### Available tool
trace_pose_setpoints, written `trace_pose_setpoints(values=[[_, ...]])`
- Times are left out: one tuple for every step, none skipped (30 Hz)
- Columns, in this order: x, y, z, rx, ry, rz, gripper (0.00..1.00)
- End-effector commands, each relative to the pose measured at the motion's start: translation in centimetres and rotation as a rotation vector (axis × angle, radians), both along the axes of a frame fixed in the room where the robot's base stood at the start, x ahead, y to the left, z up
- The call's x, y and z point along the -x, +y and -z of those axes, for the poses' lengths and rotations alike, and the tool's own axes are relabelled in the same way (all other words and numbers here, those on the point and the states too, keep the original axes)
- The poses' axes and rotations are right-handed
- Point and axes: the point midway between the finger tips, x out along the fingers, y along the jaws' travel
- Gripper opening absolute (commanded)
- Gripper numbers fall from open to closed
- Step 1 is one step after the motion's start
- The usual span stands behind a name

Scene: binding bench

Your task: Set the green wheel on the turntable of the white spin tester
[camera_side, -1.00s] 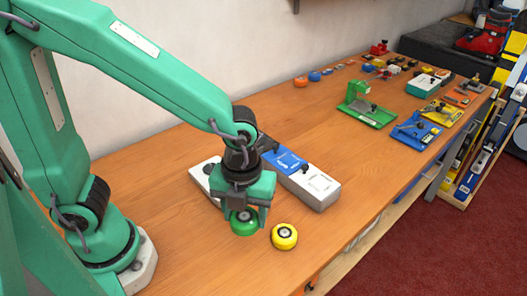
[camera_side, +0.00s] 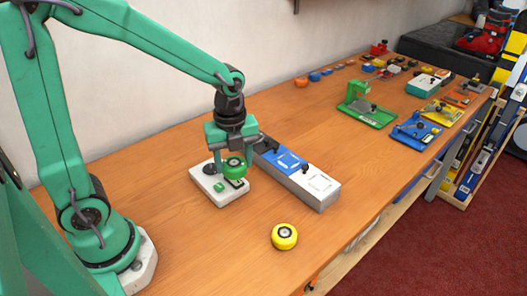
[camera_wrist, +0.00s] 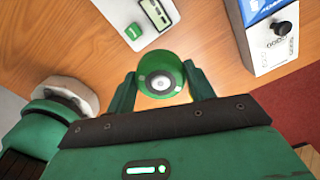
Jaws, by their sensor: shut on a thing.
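My gripper (camera_side: 233,162) is shut on the green wheel (camera_side: 234,169), which has a pale hub. In the wrist view the wheel (camera_wrist: 160,75) sits between the two fingers. The white spin tester (camera_side: 208,198) lies flat on the bench below. Its dark round turntable (camera_side: 209,169) shows at its back left, with a green button (camera_side: 219,187) and a small display (camera_side: 238,183) in front. The wheel appears above the tester's right side, off the turntable. In the wrist view only part of the tester (camera_wrist: 118,9) shows at the top; the turntable is out of view there.
A yellow wheel (camera_side: 284,236) lies on the bench in front. A long grey box with blue and white panels (camera_side: 318,190) stands close to the right of the tester. A green stand (camera_side: 362,104) and a blue fixture (camera_side: 416,130) are farther off.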

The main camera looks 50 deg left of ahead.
Motion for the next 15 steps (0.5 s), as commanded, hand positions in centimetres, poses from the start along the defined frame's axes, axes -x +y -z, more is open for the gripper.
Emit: trace_pose_setpoints(values=[[-0.3, 1.2, -0.1, 0.000, -0.001, -0.042, 0.28], [-0.4, 1.8, -0.1, 0.000, -0.001, -0.064, 0.28], [-0.6, 2.6, -0.1, 0.000, -0.001, -0.094, 0.28], [-0.6, 3.3, -0.1, 0.000, -0.001, -0.117, 0.28], [-0.7, 3.9, -0.2, 0.000, 0.000, -0.139, 0.28], [-0.8, 4.8, -0.2, 0.000, 0.000, -0.169, 0.28], [-0.9, 5.4, -0.2, 0.000, -0.001, -0.191, 0.28], [-0.9, 6.1, -0.2, 0.000, -0.001, -0.213, 0.28], [-1.0, 6.9, -0.3, 0.000, -0.001, -0.242, 0.28], [-1.0, 7.6, -0.3, 0.000, -0.001, -0.264, 0.28], [-0.9, 8.2, -0.3, 0.000, -0.001, -0.284, 0.28], [-0.9, 8.9, -0.4, 0.000, -0.001, -0.311, 0.28], [-0.9, 9.5, -0.4, 0.000, -0.001, -0.330, 0.28], [-0.9, 10.0, -0.4, 0.000, -0.001, -0.347, 0.28], [-0.8, 10.7, -0.4, 0.000, -0.001, -0.369, 0.28]])
